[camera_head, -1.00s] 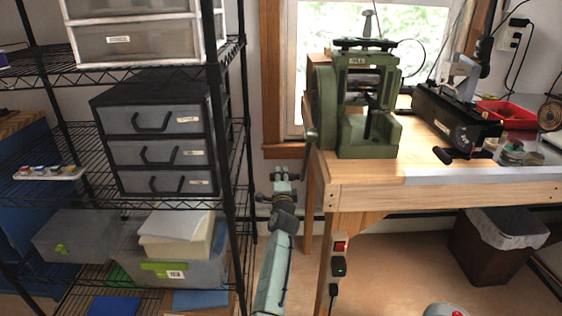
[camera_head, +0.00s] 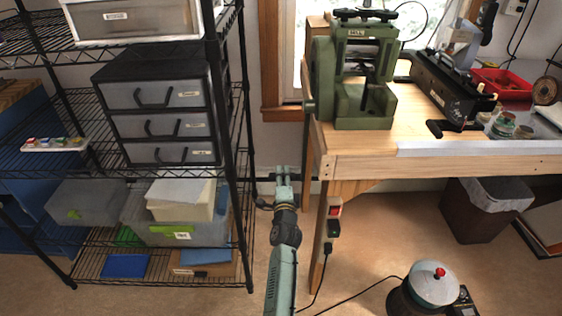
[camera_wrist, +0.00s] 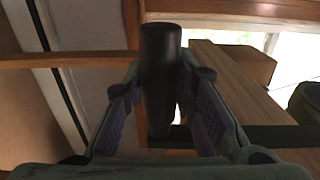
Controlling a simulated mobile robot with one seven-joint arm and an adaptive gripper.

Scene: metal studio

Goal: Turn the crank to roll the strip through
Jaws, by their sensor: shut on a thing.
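The green rolling mill (camera_head: 360,75) stands on the left end of the wooden bench in the head view. A small round part (camera_head: 309,105), likely the crank hub, shows at its left side. My gripper (camera_head: 284,172) is left of the bench leg and lower than the bench top. In the wrist view my gripper (camera_wrist: 163,90) is shut on a black upright cylinder, the crank handle (camera_wrist: 160,60), which stands between the two finger pads. The handle and crank arm cannot be made out in the head view. I cannot clearly make out the strip in the rollers.
A wire shelf rack (camera_head: 240,190) with a drawer unit (camera_head: 160,110) stands close on the left. The bench edge (camera_head: 440,165) and legs are on the right. A black machine (camera_head: 445,90) and red tray (camera_head: 502,82) sit on the bench. A red-knobbed pot (camera_head: 432,282) stands below.

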